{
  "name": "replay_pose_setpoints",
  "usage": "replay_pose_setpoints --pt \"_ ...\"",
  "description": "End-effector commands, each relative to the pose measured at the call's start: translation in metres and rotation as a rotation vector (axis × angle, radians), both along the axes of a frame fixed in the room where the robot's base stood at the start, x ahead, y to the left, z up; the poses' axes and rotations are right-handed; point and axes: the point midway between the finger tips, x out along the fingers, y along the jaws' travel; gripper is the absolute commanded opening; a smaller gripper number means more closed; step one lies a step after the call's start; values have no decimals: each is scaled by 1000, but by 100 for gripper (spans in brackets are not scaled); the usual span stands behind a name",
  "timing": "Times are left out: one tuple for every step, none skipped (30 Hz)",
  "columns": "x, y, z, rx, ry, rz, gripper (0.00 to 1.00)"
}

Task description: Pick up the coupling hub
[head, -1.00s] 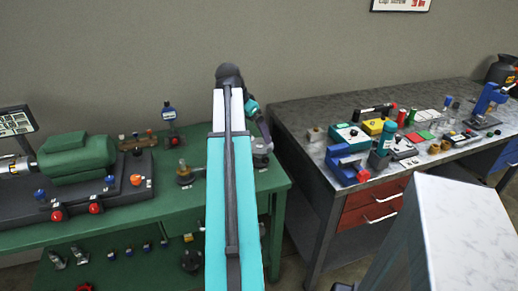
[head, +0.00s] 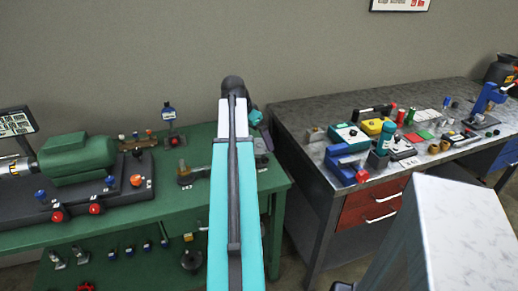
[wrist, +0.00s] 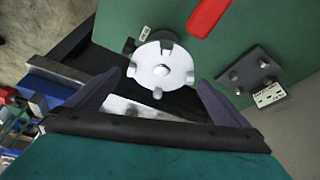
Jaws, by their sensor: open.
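The coupling hub (wrist: 160,62) is a silver disc with several lugs and a raised round centre, seen in the wrist view. It sits at the edge of the green bench top, with a small white label beside it. My gripper (wrist: 160,84) is open, its two dark fingers spread to the left and right below the hub in the picture. Nothing is held between them. I cannot tell the height gap.
A grey plate with pegs (wrist: 257,78) and a red bar (wrist: 207,17) lie near the hub. In the head view the green bench (head: 130,215) carries a green motor (head: 77,157). A cluttered grey bench (head: 300,112) stands to the right, with a gap between.

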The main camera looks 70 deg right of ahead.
Motion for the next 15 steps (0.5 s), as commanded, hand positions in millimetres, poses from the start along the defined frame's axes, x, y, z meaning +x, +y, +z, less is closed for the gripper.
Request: replay_pose_setpoints --pt "-1 -2 -4 1 0 0 100" --pt "-1 -3 -6 1 0 0 100" --pt "-2 -5 -10 1 0 0 100" --pt "-2 -6 -13 1 0 0 100" --pt "-3 -7 -17 1 0 0 100" --pt "-4 -8 -20 1 0 0 100" --pt "-4 -9 -22 1 0 0 100" --pt "-5 -10 -24 1 0 0 100" --pt "-5 -10 -27 1 0 0 100" --pt "-5 -11 -28 1 0 0 100" --pt "-6 -11 -30 1 0 0 100" --pt "-6 -12 -31 1 0 0 100" --pt "-6 -12 -31 0 0 0 100" --pt "-5 -12 -32 0 0 1 100" --pt "-5 -12 -32 0 0 1 100"
